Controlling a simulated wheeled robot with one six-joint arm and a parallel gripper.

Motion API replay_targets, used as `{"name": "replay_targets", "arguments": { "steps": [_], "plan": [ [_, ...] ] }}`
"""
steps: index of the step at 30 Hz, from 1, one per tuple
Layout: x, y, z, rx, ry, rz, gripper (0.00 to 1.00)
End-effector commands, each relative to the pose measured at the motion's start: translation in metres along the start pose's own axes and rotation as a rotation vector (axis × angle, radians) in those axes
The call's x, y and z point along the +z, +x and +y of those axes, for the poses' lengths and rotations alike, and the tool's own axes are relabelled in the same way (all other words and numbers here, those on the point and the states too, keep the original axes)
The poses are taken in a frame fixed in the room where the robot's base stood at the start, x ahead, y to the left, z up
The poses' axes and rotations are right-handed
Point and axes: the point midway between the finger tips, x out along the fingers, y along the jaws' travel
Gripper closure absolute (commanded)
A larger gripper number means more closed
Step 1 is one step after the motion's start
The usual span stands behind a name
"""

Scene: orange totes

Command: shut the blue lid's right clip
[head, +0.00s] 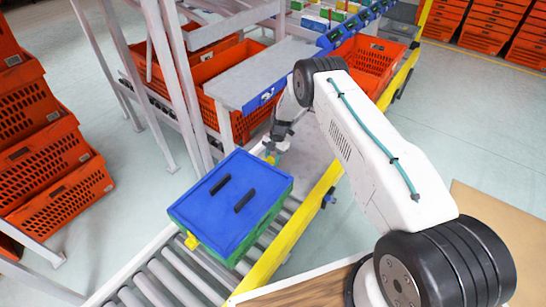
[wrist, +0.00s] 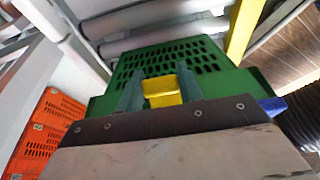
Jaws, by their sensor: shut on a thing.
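A green crate (head: 205,245) with a blue lid (head: 232,190) on it stands on the roller conveyor. The lid has two dark handles on top. One yellow clip (head: 192,241) shows at the crate's near left end. My gripper (head: 271,152) is at the crate's far right end, by another yellow clip (head: 270,160). In the wrist view the right clip (wrist: 162,92) sits between my two fingers (wrist: 160,88), in front of the crate's green slotted wall (wrist: 172,60). My gripper is shut on this clip. I cannot tell whether the clip is fastened. A blue lid edge (wrist: 272,105) shows at right.
The roller conveyor (head: 150,290) has a yellow side rail (head: 290,235). A grey table (head: 262,78) and orange totes (head: 368,62) are close behind. Stacked orange totes (head: 60,180) stand at left. Open floor (head: 490,130) lies at right.

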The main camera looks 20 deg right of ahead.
Motion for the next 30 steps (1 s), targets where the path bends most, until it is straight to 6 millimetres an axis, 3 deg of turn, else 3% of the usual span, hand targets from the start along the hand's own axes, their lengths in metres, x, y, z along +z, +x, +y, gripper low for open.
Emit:
{"name": "replay_targets", "arguments": {
  "steps": [15,30],
  "plan": [
    [-0.008,0.022,-0.001,0.000,0.000,0.429,0.87],
    [-0.013,0.026,-0.001,-0.002,0.001,0.570,0.87]
  ]
}}
